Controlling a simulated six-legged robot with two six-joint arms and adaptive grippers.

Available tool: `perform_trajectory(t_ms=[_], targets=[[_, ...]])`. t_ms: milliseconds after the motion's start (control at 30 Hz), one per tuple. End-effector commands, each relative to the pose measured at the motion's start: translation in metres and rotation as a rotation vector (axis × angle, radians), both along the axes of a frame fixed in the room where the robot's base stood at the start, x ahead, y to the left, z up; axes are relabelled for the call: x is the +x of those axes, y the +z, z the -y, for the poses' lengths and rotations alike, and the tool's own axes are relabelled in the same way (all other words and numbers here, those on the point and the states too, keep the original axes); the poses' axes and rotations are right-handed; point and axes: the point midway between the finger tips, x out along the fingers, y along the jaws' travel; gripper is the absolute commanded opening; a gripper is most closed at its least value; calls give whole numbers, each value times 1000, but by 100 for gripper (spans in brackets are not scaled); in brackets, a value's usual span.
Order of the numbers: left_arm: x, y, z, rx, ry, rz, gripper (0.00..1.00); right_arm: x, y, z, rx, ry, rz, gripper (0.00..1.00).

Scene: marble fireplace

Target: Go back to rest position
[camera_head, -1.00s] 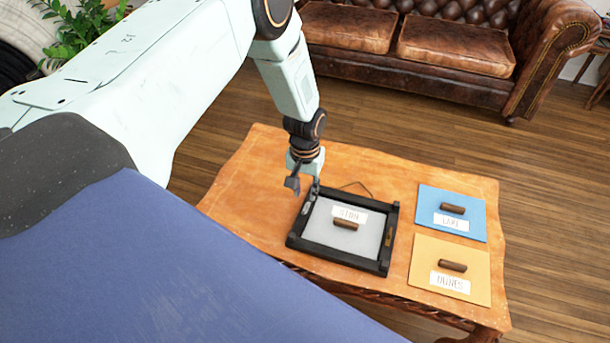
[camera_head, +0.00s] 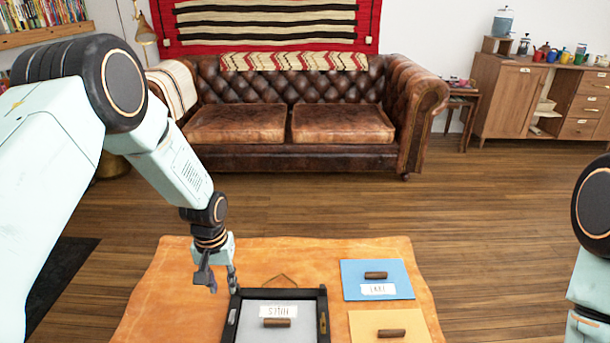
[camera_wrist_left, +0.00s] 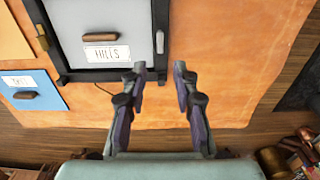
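My left gripper (camera_head: 222,284) is above the orange table (camera_head: 170,290), near the far left corner of a black frame (camera_head: 228,320). In the left wrist view the fingers of my left gripper (camera_wrist_left: 160,70) are apart with nothing between them. The frame holds a grey panel (camera_head: 250,335) with a brown handle and a label, which reads HILLS in the left wrist view. Part of my right arm (camera_head: 590,230) shows at the right edge of the head view; its gripper is out of the picture.
A blue panel (camera_head: 350,280) and a yellow panel (camera_head: 365,325), each with a brown handle, lie right of the frame. A leather sofa (camera_head: 290,125) stands behind the table. Open wooden floor (camera_head: 450,220) lies between them. A cabinet (camera_head: 510,95) stands at the back right.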

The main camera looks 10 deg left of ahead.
Motion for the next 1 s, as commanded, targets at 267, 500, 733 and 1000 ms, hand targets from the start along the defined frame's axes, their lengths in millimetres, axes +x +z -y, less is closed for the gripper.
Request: perform_trajectory(t_ms=[267,500,733,1000], targets=[[8,-14,16,-23,-51,182,29,0,0,0,0,0,0,40],[-81,-54,56,-36,-109,252,29,0,0,0,0,0,0,40],[-213,-66,76,-10,-165,184,29,0,0,0,0,0,0,40],[-312,-62,81,-6,-204,18,29,0,0,0,0,0,0,40]])
